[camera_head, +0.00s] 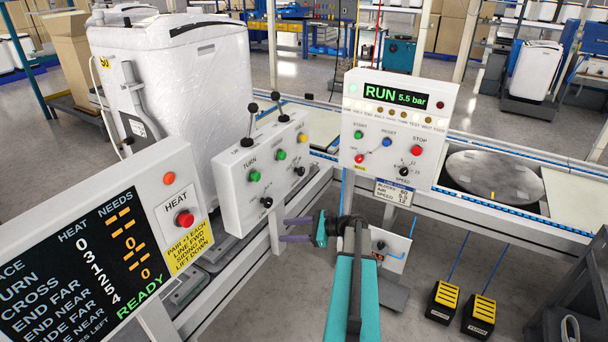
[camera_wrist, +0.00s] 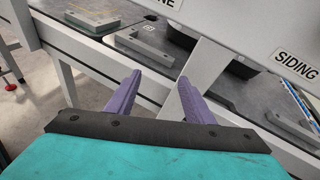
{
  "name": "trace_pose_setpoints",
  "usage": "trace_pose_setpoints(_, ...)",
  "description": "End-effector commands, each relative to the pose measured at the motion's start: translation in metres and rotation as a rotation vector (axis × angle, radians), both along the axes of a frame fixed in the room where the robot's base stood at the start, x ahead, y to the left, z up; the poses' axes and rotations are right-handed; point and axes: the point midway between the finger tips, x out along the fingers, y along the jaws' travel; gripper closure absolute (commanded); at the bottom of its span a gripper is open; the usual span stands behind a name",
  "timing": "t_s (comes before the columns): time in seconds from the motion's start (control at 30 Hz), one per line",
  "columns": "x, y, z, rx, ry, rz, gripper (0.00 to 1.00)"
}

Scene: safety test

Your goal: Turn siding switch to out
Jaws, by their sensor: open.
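A white control panel (camera_head: 240,185) at centre left carries two black levers, green buttons and two small black rotary knobs. The right knob (camera_head: 300,171) appears to be the siding switch; its setting is too small to read. In the wrist view the SIDING label (camera_wrist: 297,64) shows at the right on the panel's lower edge, with another label ending in NE to its left; no knob shows there. My gripper (camera_head: 284,230) is open and empty, its purple fingers pointing left, below and apart from the panel. The open fingers also show in the wrist view (camera_wrist: 160,77).
A RUN panel (camera_head: 398,130) stands to the right, with several buttons and a red STOP button. A HEAT/NEEDS board (camera_head: 85,255) with a red button is at the left. A wrapped white machine (camera_head: 170,85) stands behind. Yellow-topped pedals (camera_head: 445,300) are on the floor.

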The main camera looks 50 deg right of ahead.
Motion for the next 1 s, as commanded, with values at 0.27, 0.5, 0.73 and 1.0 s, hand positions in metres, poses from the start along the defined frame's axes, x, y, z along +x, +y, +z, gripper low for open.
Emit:
trace_pose_setpoints(0.27,-0.041,-0.119,0.095,0.179,-0.134,-0.221,0.52)
trace_pose_setpoints(0.5,-0.072,-0.171,0.142,0.268,-0.211,-0.307,0.52)
trace_pose_setpoints(0.73,-0.078,-0.177,0.15,0.281,-0.224,-0.319,0.52)
trace_pose_setpoints(1.0,-0.076,-0.177,0.149,0.281,-0.222,-0.318,0.52)
